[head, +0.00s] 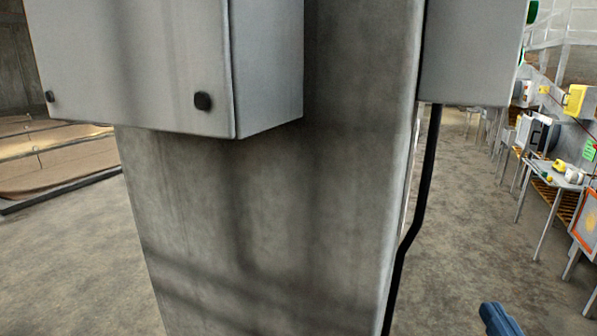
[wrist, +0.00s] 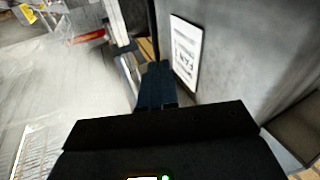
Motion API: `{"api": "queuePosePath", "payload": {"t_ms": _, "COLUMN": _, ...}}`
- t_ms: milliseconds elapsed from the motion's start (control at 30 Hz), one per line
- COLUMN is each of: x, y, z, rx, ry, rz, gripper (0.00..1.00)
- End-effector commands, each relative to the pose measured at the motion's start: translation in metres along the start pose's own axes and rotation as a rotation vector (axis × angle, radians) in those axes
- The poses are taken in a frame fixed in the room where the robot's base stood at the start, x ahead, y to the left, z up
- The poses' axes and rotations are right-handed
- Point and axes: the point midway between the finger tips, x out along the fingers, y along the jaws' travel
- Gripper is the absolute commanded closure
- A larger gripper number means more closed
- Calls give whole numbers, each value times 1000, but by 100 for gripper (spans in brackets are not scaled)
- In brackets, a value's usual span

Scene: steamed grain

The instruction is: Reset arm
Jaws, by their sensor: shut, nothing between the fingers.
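My gripper (wrist: 155,75) shows in the wrist view with its dark blue fingers together above the dark wrist body. It is shut and holds nothing. In the head view only a small blue piece of my arm or gripper shows at the bottom right edge. The fingers appear close to a grey surface that bears a white sign (wrist: 186,54) with black print. The gap between them cannot be told. Most of the arm is out of view.
A concrete pillar (head: 270,230) stands close ahead, with a grey box (head: 130,65) on its left and another (head: 470,55) on its right. A black pipe (head: 425,180) runs down its right edge. Floor (head: 60,270) is open at left; tables (head: 555,180) line the right.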

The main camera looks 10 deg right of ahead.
Motion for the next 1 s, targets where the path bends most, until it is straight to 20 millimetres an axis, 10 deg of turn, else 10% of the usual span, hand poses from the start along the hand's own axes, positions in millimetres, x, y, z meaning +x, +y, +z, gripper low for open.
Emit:
{"api": "queuePosePath", "payload": {"t_ms": 300, "x": -120, "y": -38, "z": 44, "rx": 75, "ry": -173, "rz": -22, "gripper": 100}}
{"api": "queuePosePath", "payload": {"t_ms": 600, "x": -230, "y": -47, "z": 44, "rx": 79, "ry": -298, "rz": -100, "gripper": 100}}
{"api": "queuePosePath", "payload": {"t_ms": 1000, "x": -302, "y": -42, "z": 23, "rx": 64, "ry": -376, "rz": -207, "gripper": 100}}
